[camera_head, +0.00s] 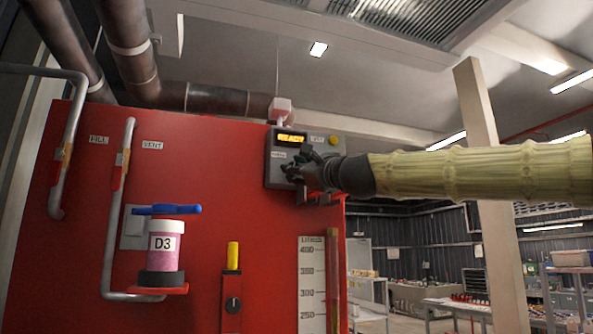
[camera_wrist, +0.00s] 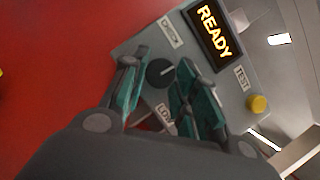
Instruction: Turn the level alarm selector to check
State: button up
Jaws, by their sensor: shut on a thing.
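The grey alarm panel (camera_head: 272,182) is on the upper right of the red cabinet, its lit display (camera_head: 291,138) reading READY. In the wrist view the dark round selector knob (camera_wrist: 159,74) sits between a small blurred upper label (camera_wrist: 172,33) and a lower label (camera_wrist: 166,113) that seems to read LOW. A pale line on the knob slants up to the right, toward neither label squarely. My gripper (camera_wrist: 157,82) is shut on the knob, one finger on each side. In the head view my gripper (camera_head: 300,170) hides the knob.
A yellow button (camera_wrist: 258,104) marked TEST is close to the right finger. Pipes run at the left.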

jog(key=shift+d+r+n+g+p, duration=0.15)
jog(key=shift+n+g+p, duration=0.6)
jog(key=shift+n, duration=0.9)
jog(key=shift+a+r+n+g+p, duration=0.1)
jog(key=shift+n+g+p, duration=0.65)
jog(key=shift+n, duration=0.85)
jog(key=shift+d+r+n+g+p, duration=0.15)
jog(key=shift+n+g+p, duration=0.55)
jog(key=shift+n, duration=0.95)
jog(key=shift+f+p, duration=0.1)
jog(key=shift+p, duration=0.2)
jog(key=o, duration=1)
jog(key=shift+f+v, duration=0.2)
jog(key=shift+v, duration=5.75)
